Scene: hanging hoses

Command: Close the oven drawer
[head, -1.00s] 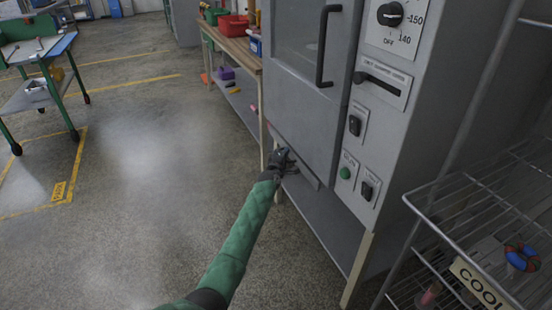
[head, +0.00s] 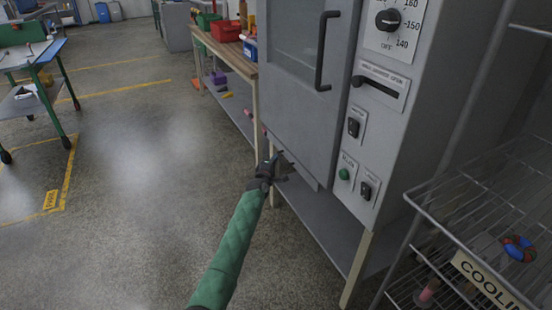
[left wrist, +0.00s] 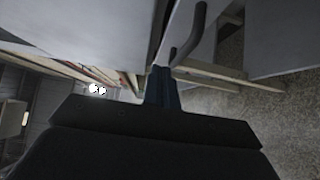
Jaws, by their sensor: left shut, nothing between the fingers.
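The grey oven (head: 310,110) stands right of centre in the head view, its door with a dark vertical handle (head: 322,50) shut or nearly so. A light grey edge (head: 304,174), which may be the drawer, shows under the door; how far it is out, I cannot tell. My left gripper (head: 283,161) is at the oven's lower left corner, by this edge, shut and empty. In the left wrist view its shut fingers (left wrist: 162,88) point at a gap between pale panels, beside a dark bar handle (left wrist: 190,35). Contact is unclear. My right gripper is not in view.
A wire rack (head: 485,225) with a "COOLING" sign stands close on the right. A wooden bench (head: 228,58) with bins is behind the oven's left side. A green cart (head: 38,80) stands far left. The floor (head: 150,180) between is clear.

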